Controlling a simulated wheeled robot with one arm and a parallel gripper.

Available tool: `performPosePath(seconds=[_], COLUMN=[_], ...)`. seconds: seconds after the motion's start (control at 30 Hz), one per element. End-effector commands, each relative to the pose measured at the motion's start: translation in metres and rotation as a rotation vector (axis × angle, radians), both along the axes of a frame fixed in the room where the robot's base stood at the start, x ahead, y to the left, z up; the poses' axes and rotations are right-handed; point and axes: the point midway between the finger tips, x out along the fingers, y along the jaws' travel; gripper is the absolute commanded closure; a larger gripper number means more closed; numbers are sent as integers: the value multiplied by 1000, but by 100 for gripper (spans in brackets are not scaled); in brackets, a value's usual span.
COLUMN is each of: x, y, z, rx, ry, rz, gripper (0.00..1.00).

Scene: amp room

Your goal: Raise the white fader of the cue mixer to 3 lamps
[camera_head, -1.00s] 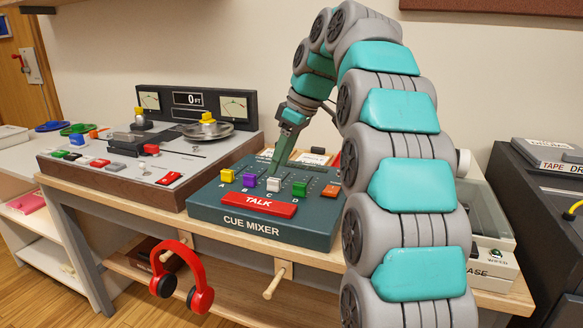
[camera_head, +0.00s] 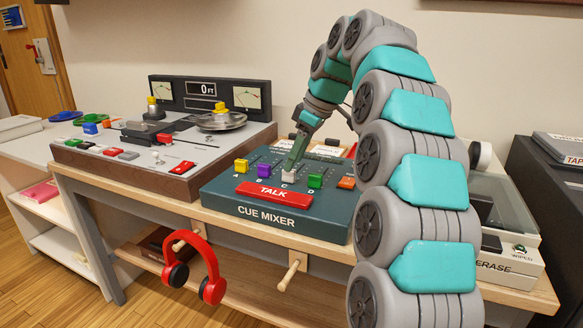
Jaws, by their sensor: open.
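The cue mixer (camera_head: 290,222) is a dark teal box on the wooden bench, with a red TALK bar (camera_head: 274,195) along its front. Its fader caps stand in a row: yellow (camera_head: 241,166), purple (camera_head: 264,170), white (camera_head: 289,174), green (camera_head: 315,180) and orange (camera_head: 346,183). The white cap sits above the letter C, near the front of its slot. My gripper (camera_head: 292,160) is open and points down at the white cap, its fingers right at or just behind it. I cannot tell whether they touch it. The lamps of the white fader cannot be made out.
A tape machine (camera_head: 180,178) with meters stands left of the mixer. Red headphones (camera_head: 196,270) hang from the bench front beside a wooden peg (camera_head: 290,272). A pale ERASE box (camera_head: 505,262) is at the right, partly behind my arm.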

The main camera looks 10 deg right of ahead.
Motion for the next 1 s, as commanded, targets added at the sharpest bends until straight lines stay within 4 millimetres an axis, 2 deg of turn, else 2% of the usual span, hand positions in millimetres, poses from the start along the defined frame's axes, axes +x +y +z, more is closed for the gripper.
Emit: performPosePath(seconds=[0.3, 0.7, 1.0], x=[6, 7, 7], y=[8, 9, 9], z=[-24, -27, -27], rx=[-1, -1, -1], ry=[1, -1, -1], rz=[0, -1, 0], gripper=[47, 48, 82])
